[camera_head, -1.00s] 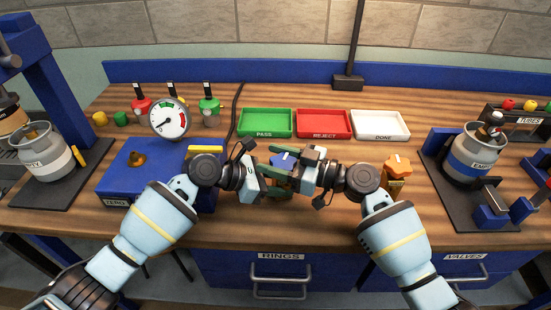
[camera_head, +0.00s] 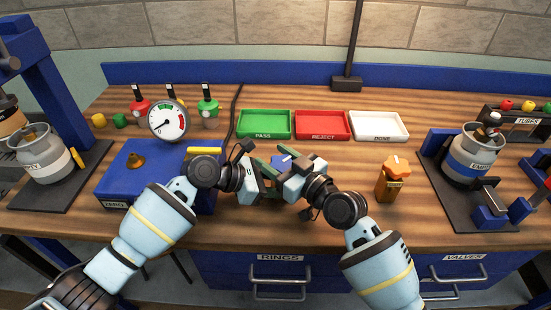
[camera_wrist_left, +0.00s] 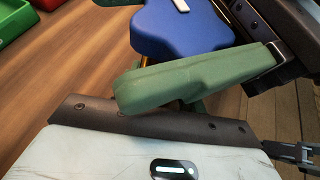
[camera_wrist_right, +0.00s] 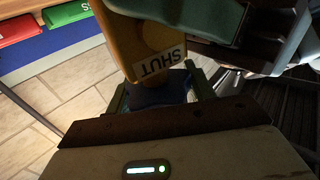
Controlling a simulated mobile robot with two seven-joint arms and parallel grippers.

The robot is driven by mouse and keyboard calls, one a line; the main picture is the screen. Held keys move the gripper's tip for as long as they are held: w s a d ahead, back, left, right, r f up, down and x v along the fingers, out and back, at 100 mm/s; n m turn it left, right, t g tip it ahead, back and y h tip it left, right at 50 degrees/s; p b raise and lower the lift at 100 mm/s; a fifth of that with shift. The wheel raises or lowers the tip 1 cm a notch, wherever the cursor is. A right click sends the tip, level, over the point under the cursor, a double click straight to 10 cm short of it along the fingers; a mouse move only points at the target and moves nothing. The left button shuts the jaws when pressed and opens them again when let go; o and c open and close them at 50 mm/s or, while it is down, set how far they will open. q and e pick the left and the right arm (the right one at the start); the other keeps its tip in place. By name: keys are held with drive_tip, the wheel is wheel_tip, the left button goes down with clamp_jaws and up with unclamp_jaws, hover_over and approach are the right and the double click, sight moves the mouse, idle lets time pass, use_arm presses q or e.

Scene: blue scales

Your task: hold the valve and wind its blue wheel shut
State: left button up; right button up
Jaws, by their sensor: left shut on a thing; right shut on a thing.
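The valve in hand has a blue lobed wheel (camera_head: 281,161) with a white mark, seen close in the left wrist view (camera_wrist_left: 182,28). Its yellow-orange body (camera_wrist_right: 145,40) carries a SHUT label in the right wrist view. My left gripper (camera_head: 268,176) is shut on the valve body, with one green finger (camera_wrist_left: 190,80) across it. My right gripper (camera_head: 284,168) is shut on the blue wheel, which shows between its green fingers (camera_wrist_right: 158,92). The valve is held above the bench front, and the grippers hide much of it in the head view.
Green (camera_head: 264,134), red (camera_head: 322,135) and white (camera_head: 379,134) trays lie behind. The blue ZERO box (camera_head: 125,184) with a dial gauge (camera_head: 168,120) is left. Canisters (camera_head: 472,165) stand on both sides.

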drive_tip(key=shift+f+m+t+h, duration=0.15)
drive_tip(key=shift+m+t+h, duration=0.55)
drive_tip(key=shift+m+h, duration=0.1)
drive_tip(key=o, duration=0.7)
drive_tip(key=shift+d, duration=0.1)
drive_tip(key=v, duration=1.2)
